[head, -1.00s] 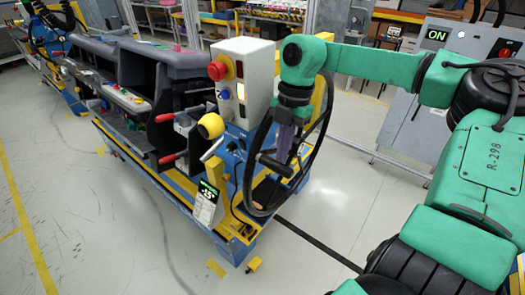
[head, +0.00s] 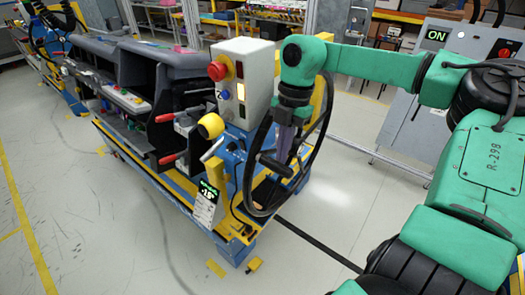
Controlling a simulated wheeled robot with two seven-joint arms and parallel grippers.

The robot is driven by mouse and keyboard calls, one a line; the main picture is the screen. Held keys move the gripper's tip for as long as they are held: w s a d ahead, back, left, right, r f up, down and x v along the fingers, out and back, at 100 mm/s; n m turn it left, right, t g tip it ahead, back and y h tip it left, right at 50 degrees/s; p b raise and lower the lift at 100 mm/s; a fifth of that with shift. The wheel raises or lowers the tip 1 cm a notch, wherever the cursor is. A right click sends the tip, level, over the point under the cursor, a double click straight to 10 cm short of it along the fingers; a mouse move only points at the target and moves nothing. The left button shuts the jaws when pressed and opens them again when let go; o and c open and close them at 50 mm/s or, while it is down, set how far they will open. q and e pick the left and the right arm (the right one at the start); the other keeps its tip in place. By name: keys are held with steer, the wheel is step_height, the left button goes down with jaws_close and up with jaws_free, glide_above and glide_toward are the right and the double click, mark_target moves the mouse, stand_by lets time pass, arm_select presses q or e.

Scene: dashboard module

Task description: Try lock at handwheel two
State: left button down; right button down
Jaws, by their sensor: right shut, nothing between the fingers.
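The handwheel is a large black ring (head: 247,187), seen at a slant on the near end of the blue and yellow stand. A dark grip (head: 274,166) shows inside the ring's outline. My right gripper (head: 281,153) points down at the wheel, its fingers shut and empty. The fingertips are small and dark against the wheel, so I cannot tell whether they touch it. A yellow knob (head: 211,125) on a metal lever sits left of the wheel. My left gripper is out of view.
A white control box (head: 247,70) with a red button (head: 218,70) stands close behind the wheel. The dark dashboard (head: 165,65) and red-handled clamps (head: 168,159) are to the left. Open floor (head: 330,215) lies right of the stand.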

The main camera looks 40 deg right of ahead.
steer(key=shift+f+b, duration=0.65)
steer(key=shift+f, duration=0.2)
stand_by(0.3)
steer(key=shift+s+f, duration=0.15)
stand_by(0.4)
step_height(320, 180, up, 8)
steer(key=p, duration=0.5)
steer(key=shift+p, duration=0.3)
